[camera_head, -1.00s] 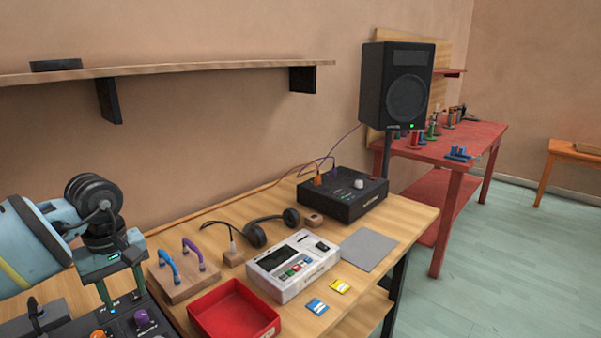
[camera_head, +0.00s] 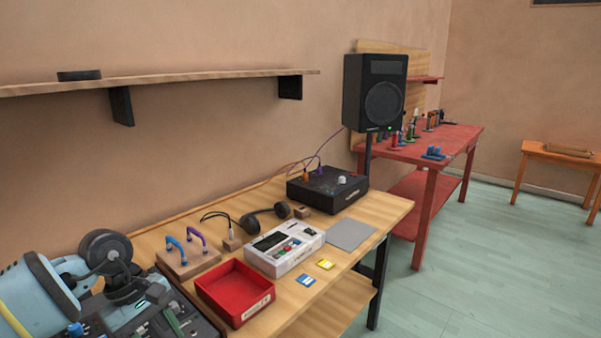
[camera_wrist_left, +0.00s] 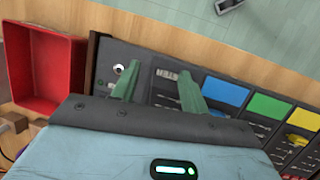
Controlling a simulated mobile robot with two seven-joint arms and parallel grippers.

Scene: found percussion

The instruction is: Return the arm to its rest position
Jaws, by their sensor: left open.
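My left arm (camera_head: 42,295) comes in at the lower left of the head view, bent at a dark joint. My left gripper (camera_head: 157,326) is low in that view, over a dark control panel at the table's near end. In the left wrist view the gripper (camera_wrist_left: 158,88) has two green fingers, apart, with nothing between them. Behind the fingers lies the dark panel (camera_wrist_left: 142,68), with blue, yellow and green pads to the right. I cannot tell the exact gap between fingers and panel. My right gripper is not in view.
An empty red tray (camera_head: 233,288) stands beside the panel. A wooden block (camera_head: 187,263) with blue and purple handles, a white device (camera_head: 285,250), headphones (camera_head: 262,222) and a black box (camera_head: 327,190) fill the wooden table. A shelf (camera_head: 200,77) is above.

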